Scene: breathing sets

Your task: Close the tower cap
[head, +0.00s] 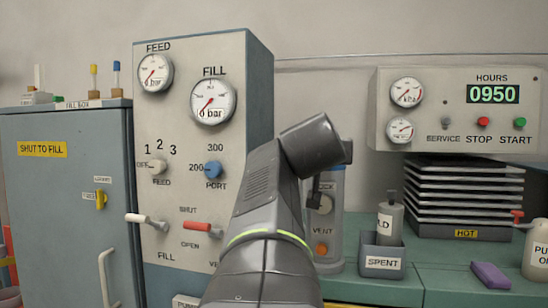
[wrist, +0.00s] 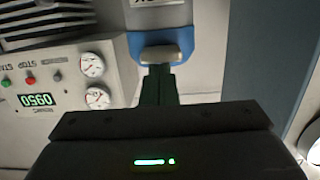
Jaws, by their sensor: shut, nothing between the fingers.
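The tower (head: 326,232) is a grey column with a VENT label and an orange knob, standing on the green bench. My arm hides its upper part in the head view. In the wrist view, which is upside down, the tower (wrist: 160,16) has a blue collar (wrist: 186,38) with a grey lever-like piece (wrist: 160,52) in front. I cannot tell whether this is the cap or its latch. My gripper (wrist: 158,72) is shut and empty, its dark fingers pointing at the grey piece. I cannot tell whether they touch it.
The tall gauge panel (head: 190,120) stands close on the left. On the right are the SPENT bin (head: 382,263), the stacked black plates (head: 465,195) and the hours panel (head: 455,105). A purple block (head: 491,275) lies on the bench.

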